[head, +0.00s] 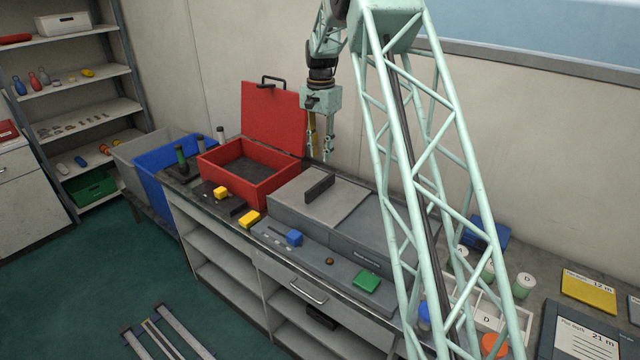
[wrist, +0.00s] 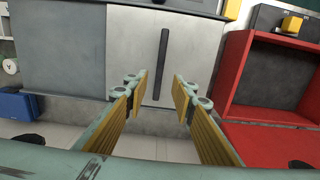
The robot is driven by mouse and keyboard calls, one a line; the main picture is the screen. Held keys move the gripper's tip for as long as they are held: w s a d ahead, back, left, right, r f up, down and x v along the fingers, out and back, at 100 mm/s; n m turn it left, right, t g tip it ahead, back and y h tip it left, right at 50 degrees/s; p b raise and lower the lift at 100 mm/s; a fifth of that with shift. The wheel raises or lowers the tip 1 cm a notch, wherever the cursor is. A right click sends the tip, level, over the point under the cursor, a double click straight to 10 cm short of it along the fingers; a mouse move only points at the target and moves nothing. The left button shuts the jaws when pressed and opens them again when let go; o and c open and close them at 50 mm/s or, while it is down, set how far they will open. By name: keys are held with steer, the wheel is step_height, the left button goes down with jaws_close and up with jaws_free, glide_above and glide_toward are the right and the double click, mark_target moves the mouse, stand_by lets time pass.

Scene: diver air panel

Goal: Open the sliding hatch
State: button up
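The sliding hatch is a light grey panel (head: 345,203) on top of a grey box (head: 400,225), covering its left part in the head view. An upright black bar handle (head: 320,187) stands on the panel. In the wrist view the panel (wrist: 130,60) and its handle (wrist: 162,62) lie ahead of the fingers. My gripper (head: 320,156) is open and empty, pointing down above the back of the panel. In the wrist view the handle lines up with the gap between the fingertips (wrist: 159,82), apart from them.
An open red toolbox (head: 250,180) with its lid up stands close left of the grey box. In front is a grey strip with a blue block (head: 294,238) and a green block (head: 367,281). The wall is close behind. Yellow blocks (head: 249,219) lie near the front edge.

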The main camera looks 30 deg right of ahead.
mark_target(321, 182)
steer(key=shift+f, duration=0.15)
steer(key=shift+f+p, duration=0.55)
steer(key=shift+f, duration=6.25)
steer(key=shift+c, duration=0.9)
jaws_close()
